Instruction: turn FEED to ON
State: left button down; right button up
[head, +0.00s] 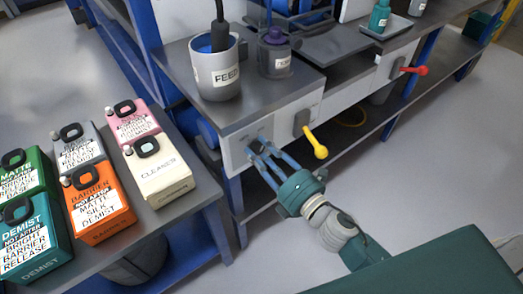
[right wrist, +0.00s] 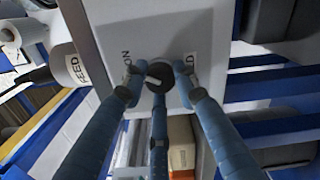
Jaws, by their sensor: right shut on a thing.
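A small dark round knob (right wrist: 159,77) with a pale pointer mark sits on a white panel (right wrist: 170,35) in the right wrist view. "ON" is printed to its left and a partly covered label ending in "LD" is to its right. The pale mark lies on the knob's left side; its exact angle is hard to read. My right gripper (head: 262,155) has its blue fingers at the front panel below the FEED pot (head: 217,90). In the right wrist view, the fingers (right wrist: 158,82) are closed around the knob and partly hide it. My left gripper is out of view.
Right of the knob, a yellow-handled lever (head: 315,145) and a red-handled lever (head: 414,71) stick out from the front. A purple-capped jar (head: 275,55) stands on top. Several labelled canisters crowd the left table (head: 190,215). The floor at right is clear.

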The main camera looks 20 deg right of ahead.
jog(key=shift+s+a+f, duration=0.25)
jog(key=shift+f, duration=0.15)
jog(key=o, duration=1.1)
jog(key=shift+o, duration=0.2)
jog(key=shift+w+r, duration=0.1)
jog(key=shift+r, duration=0.05)
jog(key=v, duration=1.2)
